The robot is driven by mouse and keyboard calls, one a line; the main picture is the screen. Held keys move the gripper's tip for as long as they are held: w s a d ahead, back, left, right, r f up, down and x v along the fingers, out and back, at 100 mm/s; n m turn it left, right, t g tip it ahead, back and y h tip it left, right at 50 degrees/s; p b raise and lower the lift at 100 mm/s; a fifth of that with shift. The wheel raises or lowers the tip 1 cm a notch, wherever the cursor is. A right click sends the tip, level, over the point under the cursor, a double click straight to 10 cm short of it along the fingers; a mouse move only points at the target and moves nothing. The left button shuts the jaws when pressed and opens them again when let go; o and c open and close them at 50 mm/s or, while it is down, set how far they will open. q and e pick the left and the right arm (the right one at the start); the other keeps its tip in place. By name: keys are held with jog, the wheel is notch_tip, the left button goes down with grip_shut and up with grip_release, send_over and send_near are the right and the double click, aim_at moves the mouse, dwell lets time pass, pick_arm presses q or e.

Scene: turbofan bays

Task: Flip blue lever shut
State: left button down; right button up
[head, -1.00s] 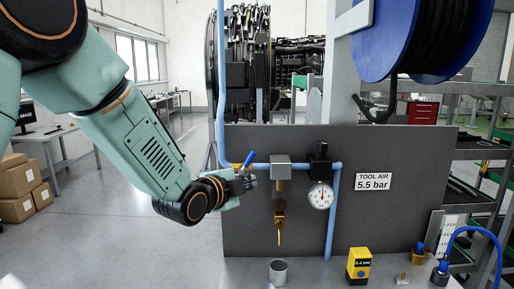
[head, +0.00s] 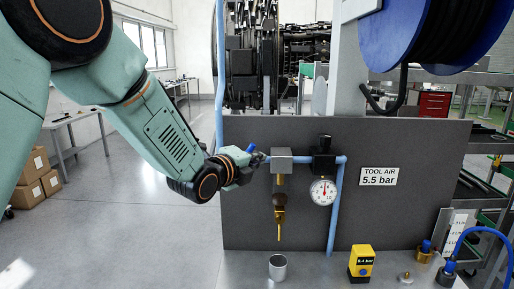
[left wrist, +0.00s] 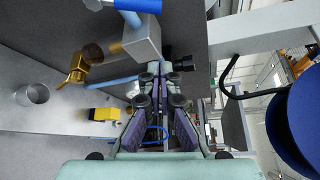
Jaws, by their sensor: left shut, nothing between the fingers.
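The blue lever (head: 251,149) is on the air pipe at the left of the grey panel (head: 330,225). In the head view only a short blue tip shows above my left gripper (head: 262,159), which hides the rest, so its full angle cannot be told. The gripper is shut and empty, with its tips just left of the grey block (head: 281,157). I cannot tell whether it touches the lever. In the left wrist view, the shut fingers (left wrist: 160,68) point toward the panel beside the grey block (left wrist: 143,42). My right gripper is not in view.
Right of the block are a pressure gauge (head: 323,191) and the "TOOL AIR 5.5 bar" label (head: 379,176). A brass piece (head: 279,200) hangs below the block. A metal cup (head: 277,267) and a yellow device (head: 361,262) stand on the bench. A blue hose reel (head: 410,35) is at upper right.

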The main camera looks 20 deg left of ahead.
aim_at(249, 152)
pick_arm(q)
jog(key=w+a+p, duration=0.2)
jog(key=w+p, duration=0.1)
jog(key=w, duration=0.3)
jog(key=shift+a+r+p, duration=0.15)
jog(key=shift+r+p, duration=0.05)
jog(key=shift+p, duration=0.1)
jog(key=shift+w, duration=0.15)
